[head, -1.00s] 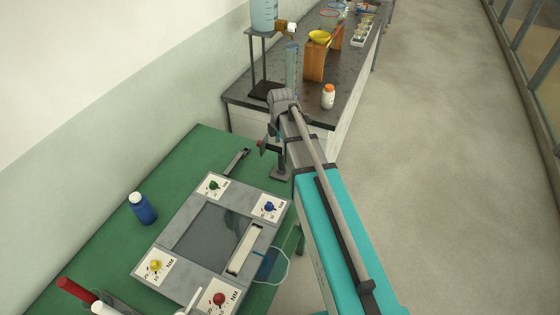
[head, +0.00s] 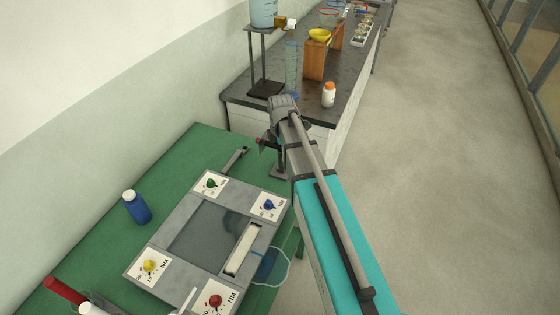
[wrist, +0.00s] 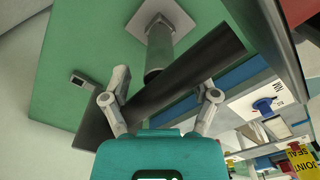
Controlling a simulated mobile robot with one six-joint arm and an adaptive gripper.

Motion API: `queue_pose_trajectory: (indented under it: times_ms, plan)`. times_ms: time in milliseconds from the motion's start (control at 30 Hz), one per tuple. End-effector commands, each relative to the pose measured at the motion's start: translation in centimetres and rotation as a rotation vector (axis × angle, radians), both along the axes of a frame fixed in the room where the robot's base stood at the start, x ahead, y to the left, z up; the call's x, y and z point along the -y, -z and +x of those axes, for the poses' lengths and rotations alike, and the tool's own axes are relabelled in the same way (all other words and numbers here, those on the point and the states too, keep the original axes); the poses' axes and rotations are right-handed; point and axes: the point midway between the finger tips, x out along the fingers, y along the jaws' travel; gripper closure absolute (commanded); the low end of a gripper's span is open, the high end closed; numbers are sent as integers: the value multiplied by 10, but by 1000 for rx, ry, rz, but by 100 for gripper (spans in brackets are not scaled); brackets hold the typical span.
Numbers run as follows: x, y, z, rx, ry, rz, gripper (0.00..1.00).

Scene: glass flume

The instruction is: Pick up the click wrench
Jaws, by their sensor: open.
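A slim grey tool (head: 236,158) lies on the green table beyond the dial box in the head view. It may be the click wrench, but it is too small to be sure. Its pale squared end (wrist: 82,79) seems to show at left in the wrist view, partly hidden by a finger. My gripper (wrist: 165,84) is open. A thick dark bar (wrist: 180,82) crosses diagonally behind its fingers, in front of a grey post (wrist: 160,42) with a square base. I cannot tell whether the bar touches the fingers. In the head view my arm mostly hides the gripper.
A red-handled item (head: 65,290) lies at lower left. The floor at right is clear.

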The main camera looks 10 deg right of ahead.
Motion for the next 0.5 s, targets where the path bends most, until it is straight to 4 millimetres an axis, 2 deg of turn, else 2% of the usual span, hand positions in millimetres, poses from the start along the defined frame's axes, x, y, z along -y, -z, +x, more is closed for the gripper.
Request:
queue_pose_trajectory:
  times_ms: [33,133,500]
  plan:
    - [0,7,0,0,0,0,23]
    - [0,11,0,0,0,0,23]
    - [-1,12,0,0,-1,0,23]
